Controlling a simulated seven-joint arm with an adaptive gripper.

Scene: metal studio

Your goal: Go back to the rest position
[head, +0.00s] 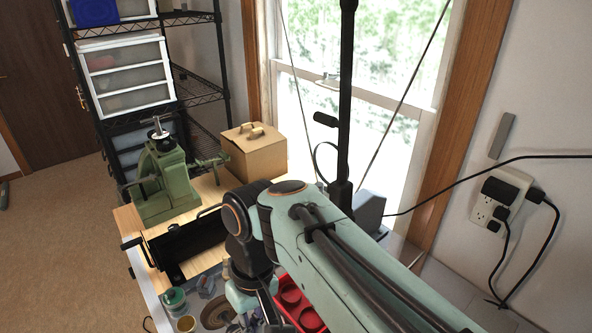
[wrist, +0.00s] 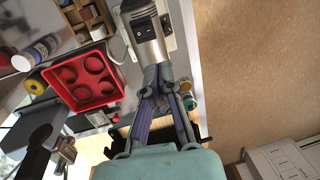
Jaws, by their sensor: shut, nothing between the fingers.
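My gripper (wrist: 160,82) shows in the wrist view, its two dark fingers closing together above the pale teal housing. The fingers are shut with nothing seen held between them. Just past the tips in that picture is a silver and black device (wrist: 148,36); I cannot tell whether the fingers touch it. In the head view my arm reaches down from the right over the workbench (head: 207,188), and the gripper end at the bottom edge is mostly hidden by the arm.
A red tray (wrist: 101,64) with round recesses lies on the bench, partly behind my arm in the head view (head: 300,304). A green machine (head: 166,182), cardboard box (head: 256,158) and black device (head: 188,245) stand on the bench. Small jars (head: 174,300) sit nearby. A shelf rack (head: 200,82) stands behind.

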